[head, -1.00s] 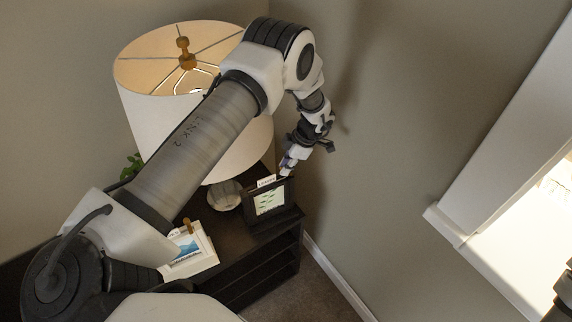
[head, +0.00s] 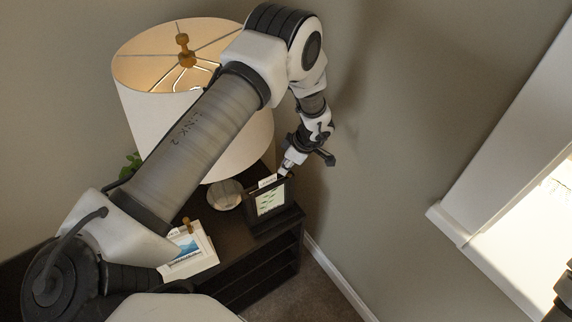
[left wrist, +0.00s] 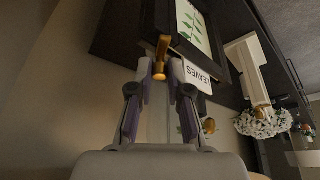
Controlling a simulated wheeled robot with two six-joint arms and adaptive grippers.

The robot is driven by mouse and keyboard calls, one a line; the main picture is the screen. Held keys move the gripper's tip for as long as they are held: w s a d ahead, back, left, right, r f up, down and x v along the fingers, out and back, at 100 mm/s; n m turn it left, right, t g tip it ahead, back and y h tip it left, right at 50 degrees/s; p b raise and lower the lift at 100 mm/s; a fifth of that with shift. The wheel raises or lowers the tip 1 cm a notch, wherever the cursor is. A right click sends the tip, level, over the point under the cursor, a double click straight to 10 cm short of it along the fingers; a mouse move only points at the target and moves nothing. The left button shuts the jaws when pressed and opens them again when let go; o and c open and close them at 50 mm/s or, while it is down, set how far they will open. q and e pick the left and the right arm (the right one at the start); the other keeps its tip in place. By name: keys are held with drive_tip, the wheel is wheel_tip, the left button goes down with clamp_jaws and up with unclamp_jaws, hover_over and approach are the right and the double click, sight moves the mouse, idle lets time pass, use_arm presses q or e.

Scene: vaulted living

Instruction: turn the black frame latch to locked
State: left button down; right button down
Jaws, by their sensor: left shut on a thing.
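The black frame (head: 270,200) holds a green leaf picture and stands on the dark cabinet; it also shows at the top of the left wrist view (left wrist: 204,58). A white card reading LEAVES (left wrist: 194,77) stands at its edge. The brass-coloured latch (left wrist: 162,47) sits on the frame's edge. My left gripper (left wrist: 161,76) is shut on the latch, with its fingertips on either side of it. In the head view my left gripper (head: 285,171) reaches down to the frame's top edge. The latch is too small to make out there. My right gripper is not recognisable.
A white frame (head: 190,255) with its own brass latch (head: 187,222) stands nearby on the dark cabinet (head: 245,262). The wall is just right of the gripper.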

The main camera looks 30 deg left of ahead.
use_arm(q)
drive_tip(key=m, duration=0.2)
drive_tip(key=m+t, duration=0.1)
drive_tip(key=shift+s+m+t, duration=0.15)
drive_tip(key=shift+m+t, duration=0.15)
drive_tip(key=shift+m, duration=0.1)
drive_tip(key=shift+m+t, duration=0.6)
drive_tip(key=shift+m, duration=1.1)
drive_tip(key=c, duration=1.1)
unclamp_jaws()
drive_tip(key=v, duration=0.8)
